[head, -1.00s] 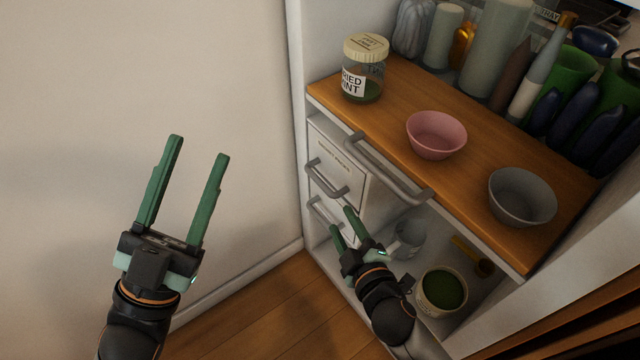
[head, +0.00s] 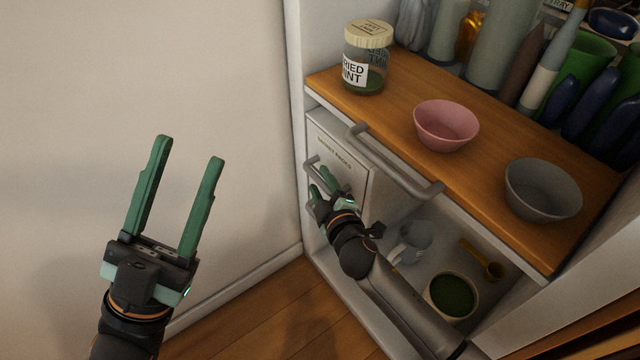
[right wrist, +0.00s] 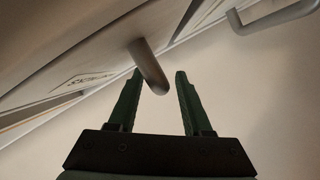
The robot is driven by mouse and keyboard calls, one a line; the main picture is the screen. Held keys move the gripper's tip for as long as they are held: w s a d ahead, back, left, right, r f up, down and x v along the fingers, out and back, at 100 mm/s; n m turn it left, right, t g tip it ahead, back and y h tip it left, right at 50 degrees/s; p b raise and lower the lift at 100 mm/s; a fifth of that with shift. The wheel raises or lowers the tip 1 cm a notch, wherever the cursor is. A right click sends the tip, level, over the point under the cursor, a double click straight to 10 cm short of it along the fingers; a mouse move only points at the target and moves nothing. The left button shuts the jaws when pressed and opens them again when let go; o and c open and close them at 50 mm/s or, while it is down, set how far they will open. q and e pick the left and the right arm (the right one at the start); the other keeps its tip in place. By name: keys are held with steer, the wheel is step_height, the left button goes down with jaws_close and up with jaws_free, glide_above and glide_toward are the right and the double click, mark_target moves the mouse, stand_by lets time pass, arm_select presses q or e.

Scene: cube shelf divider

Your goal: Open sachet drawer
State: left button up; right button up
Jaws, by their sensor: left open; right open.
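The upper drawer (head: 352,172) is in the left part of the shelf unit, under the wooden top, and looks closed. Its front is white with a small label that seems to end in "PACKS". Its grey bar handle (head: 311,163) is partly hidden behind my right gripper (head: 320,178). In the right wrist view, a grey handle bar (right wrist: 150,68) reaches between the open fingertips, nearer the left finger, and is not clamped. My left gripper (head: 188,160) is open and empty in front of the bare wall.
A larger grey handle (head: 390,165) runs along the wooden top's front edge, just above the drawer. A jar (head: 367,60), a pink bowl (head: 446,124) and a grey bowl (head: 541,190) stand on top. A mug (head: 412,240) and a green-filled bowl (head: 453,294) sit in the open compartment.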

steer(key=shift+w+a+f, duration=0.1)
steer(key=shift+w+a, duration=0.05)
steer(key=shift+w, duration=0.35)
jaws_close()
stand_by(1.2)
